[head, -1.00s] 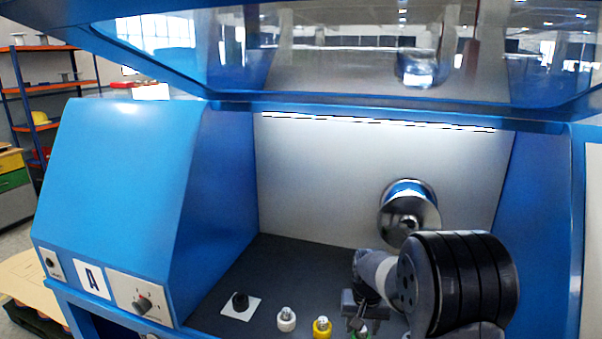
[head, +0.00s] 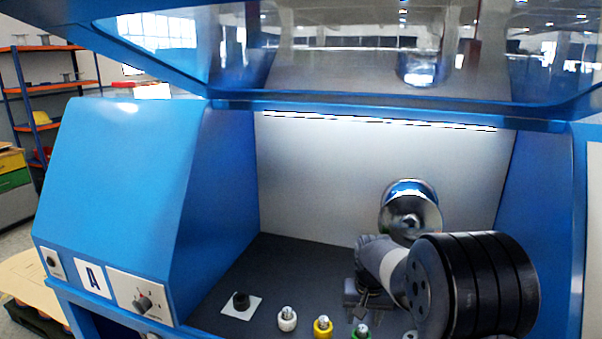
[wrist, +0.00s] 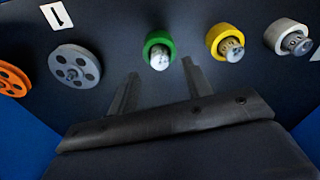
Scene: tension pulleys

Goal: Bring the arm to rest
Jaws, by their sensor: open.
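My gripper (wrist: 158,82) is open, with its two fingers apart and nothing between them. In the wrist view the green pulley (wrist: 159,50) lies just beyond the fingertips, apart from them. In the head view my gripper (head: 358,312) is partly hidden by my arm, and the green pulley (head: 361,332) shows at the bottom edge. The yellow pulley (head: 322,328) and the white pulley (head: 287,319) stand to its left on the dark floor of the machine. A grey wheel (wrist: 75,65) and an orange wheel (wrist: 12,80) lie at the left of the wrist view.
A metal spindle disc (head: 411,209) sits on the back wall behind my arm. Blue side walls (head: 225,190) enclose the space, and a raised clear cover (head: 350,50) hangs above.

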